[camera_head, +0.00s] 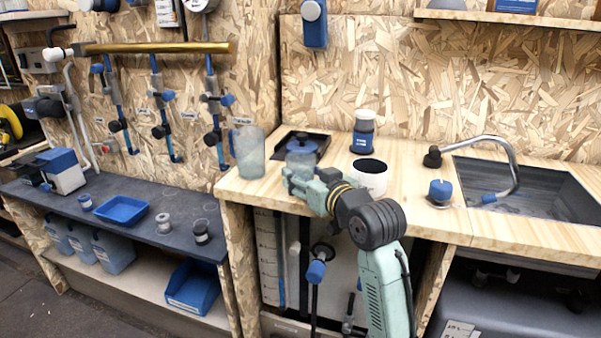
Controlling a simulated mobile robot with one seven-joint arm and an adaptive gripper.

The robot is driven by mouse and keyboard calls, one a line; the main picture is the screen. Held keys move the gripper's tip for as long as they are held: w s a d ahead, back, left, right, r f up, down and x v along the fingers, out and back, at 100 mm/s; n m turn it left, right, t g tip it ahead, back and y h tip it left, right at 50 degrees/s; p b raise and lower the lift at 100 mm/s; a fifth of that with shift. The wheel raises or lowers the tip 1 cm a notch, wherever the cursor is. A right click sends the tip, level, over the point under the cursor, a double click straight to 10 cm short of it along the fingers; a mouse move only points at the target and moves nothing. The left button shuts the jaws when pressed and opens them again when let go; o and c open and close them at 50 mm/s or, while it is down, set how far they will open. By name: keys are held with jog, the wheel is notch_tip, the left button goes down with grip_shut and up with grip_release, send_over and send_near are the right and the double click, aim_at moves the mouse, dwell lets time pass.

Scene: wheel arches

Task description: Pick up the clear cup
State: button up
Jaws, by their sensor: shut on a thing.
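A small clear, bluish cup (301,161) is at the front of the black recessed panel on the wooden counter. Blue shows through or behind its top. My gripper (299,180) reaches in from the front right and is shut at the cup's lower part, hiding its base. I cannot tell whether the cup touches the counter. It looks about upright. A taller clear container (249,153) stands upright to the left, near the counter's left edge, apart from my gripper.
A white cup (370,177) with a dark inside stands close to the right of my gripper. A blue-and-white jar (363,132) is behind it. A blue-topped item (440,191) and the sink (525,190) lie farther right. A lower dark bench (140,215) is at left.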

aim_at(305, 161)
jog(key=c, duration=0.3)
jog(key=shift+r, duration=0.2)
jog(key=shift+r+b, duration=0.3)
jog(key=shift+r, duration=1.3)
jog(key=shift+s+a+r+b, duration=0.2)
jog(key=shift+s+a+b, duration=0.35)
jog(key=shift+s+a, duration=1.25)
jog(key=shift+s+a+r+b, duration=0.25)
jog(key=shift+s+a+b, duration=0.3)
jog(key=shift+s, duration=2.35)
jog(key=shift+s+a+r+b, duration=0.2)
jog(key=shift+s+a+b, duration=0.35)
jog(key=shift+s+a, duration=1.25)
